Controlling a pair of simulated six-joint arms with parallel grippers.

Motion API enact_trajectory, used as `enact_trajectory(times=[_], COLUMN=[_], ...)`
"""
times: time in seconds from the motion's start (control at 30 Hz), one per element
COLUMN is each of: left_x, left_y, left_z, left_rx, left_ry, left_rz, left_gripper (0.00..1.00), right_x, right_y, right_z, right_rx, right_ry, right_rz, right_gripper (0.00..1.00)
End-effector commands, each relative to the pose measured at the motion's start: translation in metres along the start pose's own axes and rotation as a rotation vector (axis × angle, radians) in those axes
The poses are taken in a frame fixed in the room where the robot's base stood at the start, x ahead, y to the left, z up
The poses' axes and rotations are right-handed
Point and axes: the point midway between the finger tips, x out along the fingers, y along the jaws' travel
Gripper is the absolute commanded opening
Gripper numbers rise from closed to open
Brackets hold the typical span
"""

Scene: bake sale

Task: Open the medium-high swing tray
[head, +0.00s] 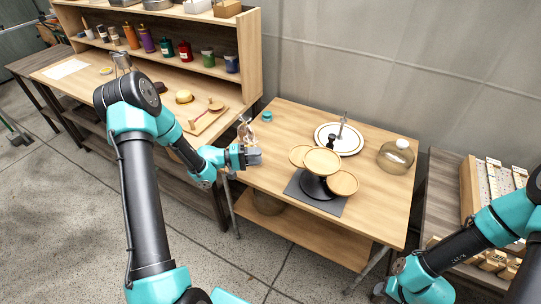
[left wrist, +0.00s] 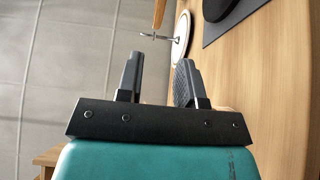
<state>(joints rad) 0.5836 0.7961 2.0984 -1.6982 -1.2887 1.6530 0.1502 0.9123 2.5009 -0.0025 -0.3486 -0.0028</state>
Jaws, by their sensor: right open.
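The swing-tray stand has several round wooden trays, left tray (head: 299,156), middle tray (head: 322,161) and right tray (head: 342,183), fanned and overlapping around a black base (head: 316,186) on a dark mat (head: 302,198). Which one is medium-high is hard to tell. My left gripper (head: 254,157) is left of the stand, apart from the trays. In the left wrist view my left gripper (left wrist: 159,60) has its fingers apart with nothing between; an edge-on wooden tray (left wrist: 160,12) shows beyond. My right gripper (head: 379,289) is low at the lower right, mostly hidden by its wrist, away from the stand.
A white plate (head: 353,145) with a metal upright (head: 342,126) stands behind the stand. The wooden table's (head: 370,218) front right is clear. Shelves with bottles line the left.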

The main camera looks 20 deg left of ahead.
Motion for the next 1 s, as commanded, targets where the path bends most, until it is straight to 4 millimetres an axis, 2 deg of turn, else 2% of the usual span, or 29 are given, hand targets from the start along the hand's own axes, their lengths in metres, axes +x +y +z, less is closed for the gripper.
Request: enact_trajectory(times=[0.1, 0.3, 0.8, 1.0], left_x=[-0.017, -0.028, -0.027, -0.015], left_y=[0.000, 0.000, 0.000, -0.003], left_z=[-0.001, 0.000, 0.000, 0.003], left_rx=[0.000, 0.000, 0.004, 0.080], left_ry=[0.002, 0.000, 0.002, 0.045], left_rz=[-0.001, -0.001, 0.000, -0.008], left_gripper=[0.34, 0.34, 0.34, 0.34], right_x=[0.000, 0.000, 0.000, 0.000], right_y=[0.000, 0.000, 0.000, 0.000], right_z=[0.000, 0.000, 0.000, 0.000], right_rx=[0.000, 0.000, 0.000, 0.000], right_ry=[0.000, 0.000, 0.000, 0.000], right_rz=[0.000, 0.000, 0.000, 0.000], right_gripper=[0.43, 0.43, 0.43, 0.43])
